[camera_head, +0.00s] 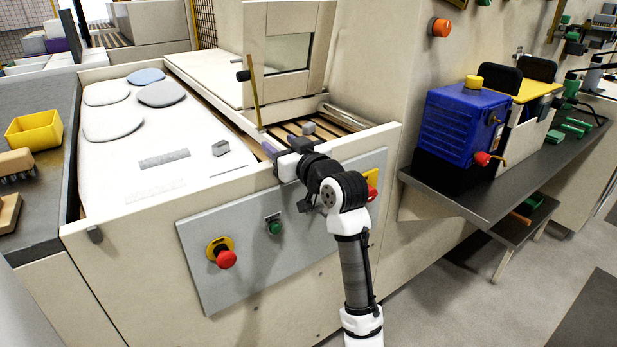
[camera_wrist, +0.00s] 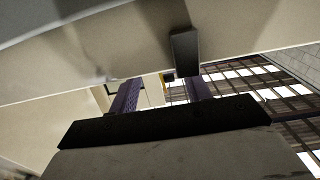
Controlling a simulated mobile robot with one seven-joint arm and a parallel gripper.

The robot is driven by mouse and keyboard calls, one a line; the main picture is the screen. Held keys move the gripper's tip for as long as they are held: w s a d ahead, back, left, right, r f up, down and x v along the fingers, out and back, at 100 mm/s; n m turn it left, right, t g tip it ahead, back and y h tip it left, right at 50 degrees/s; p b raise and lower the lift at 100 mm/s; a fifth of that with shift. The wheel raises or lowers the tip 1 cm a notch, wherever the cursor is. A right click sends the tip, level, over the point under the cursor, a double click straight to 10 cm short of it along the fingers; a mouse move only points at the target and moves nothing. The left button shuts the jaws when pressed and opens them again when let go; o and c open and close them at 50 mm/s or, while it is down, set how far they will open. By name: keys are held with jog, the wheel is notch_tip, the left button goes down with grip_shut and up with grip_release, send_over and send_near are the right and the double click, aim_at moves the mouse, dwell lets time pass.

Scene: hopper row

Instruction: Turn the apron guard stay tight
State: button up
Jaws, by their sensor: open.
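The guard (camera_head: 290,48) is a beige frame with a window, standing upright over the slatted bed. A thin brass-coloured rod (camera_head: 255,95), which looks like the stay, slopes beside its left edge. A black knob (camera_head: 243,75) sits by the rod's upper part. My gripper (camera_head: 280,143) is at the front wall's top edge, below and right of the rod's lower end. Its purple fingers are apart with nothing visibly held; they also show in the wrist view (camera_wrist: 162,88). A narrow yellow strip shows between them there, perhaps the rod. I cannot tell whether the knob is tight.
A dark grey block (camera_wrist: 185,52) lies close to the fingers in the wrist view. Pale discs (camera_head: 162,93) lie on the white surface at left.

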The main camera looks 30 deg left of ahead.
jog(key=b+v, duration=0.1)
jog(key=v, duration=0.9)
jog(key=shift+r, duration=0.1)
